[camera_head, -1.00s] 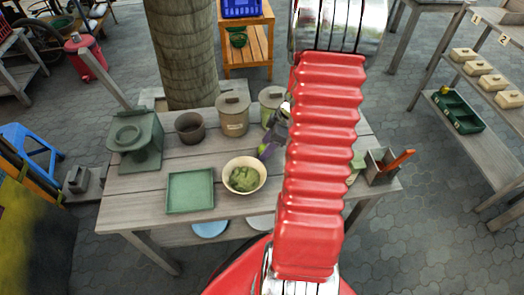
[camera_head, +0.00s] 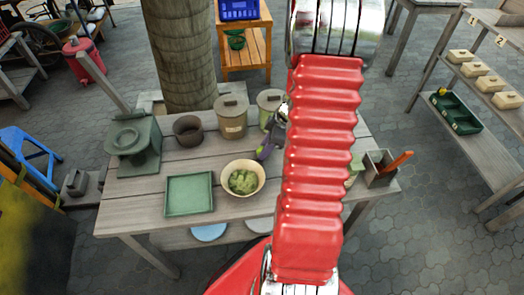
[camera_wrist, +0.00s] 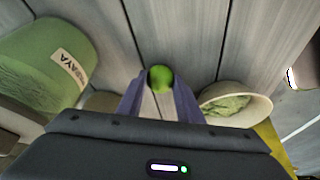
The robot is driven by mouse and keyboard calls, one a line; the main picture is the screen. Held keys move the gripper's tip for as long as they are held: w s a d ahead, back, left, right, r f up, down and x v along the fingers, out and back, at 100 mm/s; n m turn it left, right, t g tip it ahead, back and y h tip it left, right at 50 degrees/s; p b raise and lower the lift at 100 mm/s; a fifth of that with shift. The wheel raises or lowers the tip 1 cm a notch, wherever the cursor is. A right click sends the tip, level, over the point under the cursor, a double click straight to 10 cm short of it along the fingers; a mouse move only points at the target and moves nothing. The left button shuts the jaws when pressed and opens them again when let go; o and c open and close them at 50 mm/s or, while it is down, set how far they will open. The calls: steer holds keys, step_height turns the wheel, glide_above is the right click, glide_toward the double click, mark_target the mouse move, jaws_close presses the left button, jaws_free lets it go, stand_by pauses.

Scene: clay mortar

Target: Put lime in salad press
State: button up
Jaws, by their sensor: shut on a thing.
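My gripper (camera_wrist: 160,95) is shut on a small bright green lime (camera_wrist: 160,78), held between its purple fingertips above the grey planks. In the head view, my gripper (camera_head: 266,150) is over the table, right of the bowl's back edge and in front of the lidded jars; I cannot make out the lime there. A dark green stand with a round top, which looks like the salad press (camera_head: 134,143), stands at the table's left end, well left of my gripper.
A cream bowl of green mash (camera_head: 260,185) stands at the front middle, beside a green tray (camera_head: 189,208). A brown pot (camera_head: 188,138) and a lidded jar (camera_head: 231,122) stand behind. A holder (camera_head: 379,178) with an orange-handled tool is at the right.

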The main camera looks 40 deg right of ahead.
step_height(320, 180, up, 10)
stand_by(0.6)
stand_by(0.6)
steer(key=shift+f, duration=0.1)
steer(key=shift+w+a, duration=0.15)
steer(key=shift+a, duration=0.1)
steer(key=w+a+m+h, duration=0.1)
steer(key=w+a+m, duration=0.1)
steer(key=w+a, duration=0.3)
steer(key=w+a+m+h, duration=0.1)
steer(key=w+a+m, duration=0.2)
steer(key=a, duration=1.1)
steer(key=w+a+m+t, duration=0.1)
steer(key=w+a+m, duration=0.1)
steer(key=w+a, duration=0.7)
steer(key=shift+a+r+h, duration=0.15)
steer(key=shift+r+h, duration=0.25)
steer(key=shift+r, duration=0.05)
steer(key=shift+s, duration=0.1)
